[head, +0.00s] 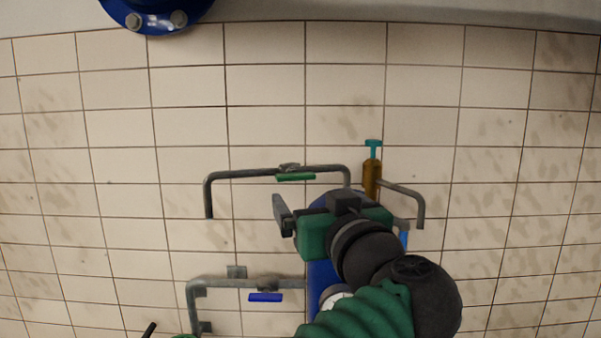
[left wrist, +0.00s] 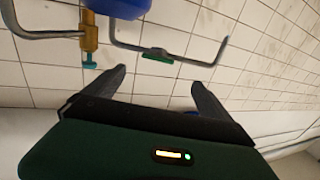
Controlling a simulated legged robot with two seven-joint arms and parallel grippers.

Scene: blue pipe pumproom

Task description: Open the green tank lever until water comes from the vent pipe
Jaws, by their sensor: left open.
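The green lever (head: 296,177) lies along a grey pipe (head: 245,174) on the tiled wall, handle parallel to the pipe. The pipe's left end turns down and stops in the open; no water shows there. My left gripper (head: 283,216) is open and empty, just below the lever in the head view. In the left wrist view the green lever (left wrist: 158,54) shows beyond and between the spread fingers (left wrist: 160,88), apart from them. A black finger-like tip and a bit of green at the bottom left edge may be my right gripper (head: 150,329); its jaws are hidden.
A brass valve with a teal handle (head: 373,165) and a bent outlet pipe (head: 410,192) stand to the right. A lower grey pipe carries a blue lever (head: 265,297). A blue tank (head: 319,280) is partly behind my arm. The wall left of the pipes is clear.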

